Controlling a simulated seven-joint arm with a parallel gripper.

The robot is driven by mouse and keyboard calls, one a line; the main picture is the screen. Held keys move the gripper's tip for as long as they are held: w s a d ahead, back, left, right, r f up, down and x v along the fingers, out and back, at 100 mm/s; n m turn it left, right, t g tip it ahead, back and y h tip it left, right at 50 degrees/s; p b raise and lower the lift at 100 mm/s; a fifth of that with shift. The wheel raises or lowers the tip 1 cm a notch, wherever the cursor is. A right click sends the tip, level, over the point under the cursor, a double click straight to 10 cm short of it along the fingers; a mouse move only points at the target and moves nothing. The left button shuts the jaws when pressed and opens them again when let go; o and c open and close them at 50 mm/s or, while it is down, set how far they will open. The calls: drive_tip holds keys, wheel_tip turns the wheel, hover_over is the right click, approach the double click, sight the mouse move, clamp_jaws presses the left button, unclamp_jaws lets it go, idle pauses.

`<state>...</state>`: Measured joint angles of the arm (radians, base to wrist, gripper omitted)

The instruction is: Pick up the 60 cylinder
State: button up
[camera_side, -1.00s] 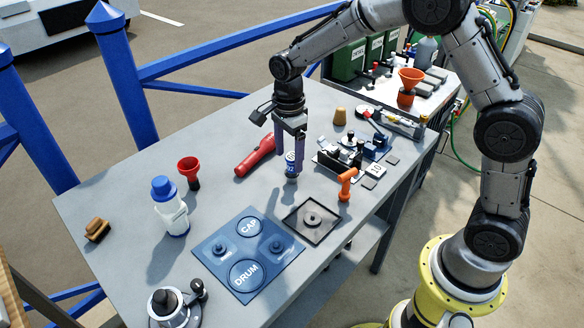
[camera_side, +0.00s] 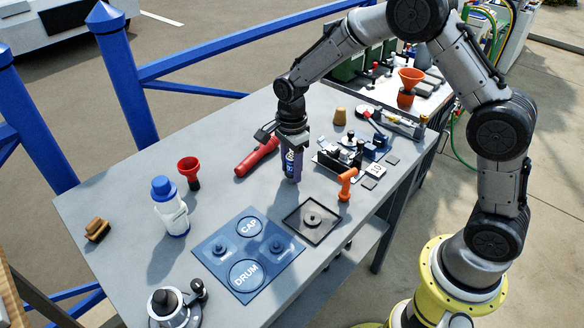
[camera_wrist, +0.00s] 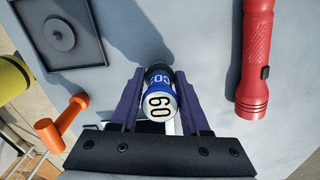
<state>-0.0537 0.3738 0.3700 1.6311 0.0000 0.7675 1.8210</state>
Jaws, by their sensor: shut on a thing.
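The 60 cylinder (camera_wrist: 158,100) is a small blue, white and black can with "60" printed on its white part. In the wrist view it sits between the two purple fingers of my gripper (camera_wrist: 158,82), which are shut on its sides. In the side view my gripper (camera_side: 293,176) points down just above or at the grey tabletop, near the middle of the table. There the fingers hide most of the cylinder, and I cannot tell whether it touches the table.
A red flashlight (camera_side: 257,157) lies close on the left. An orange hammer-shaped tool (camera_side: 346,184) and a dark square tray (camera_side: 312,222) are close by.

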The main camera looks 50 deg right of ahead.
clamp_jaws()
drive_tip(key=shift+r, duration=0.1)
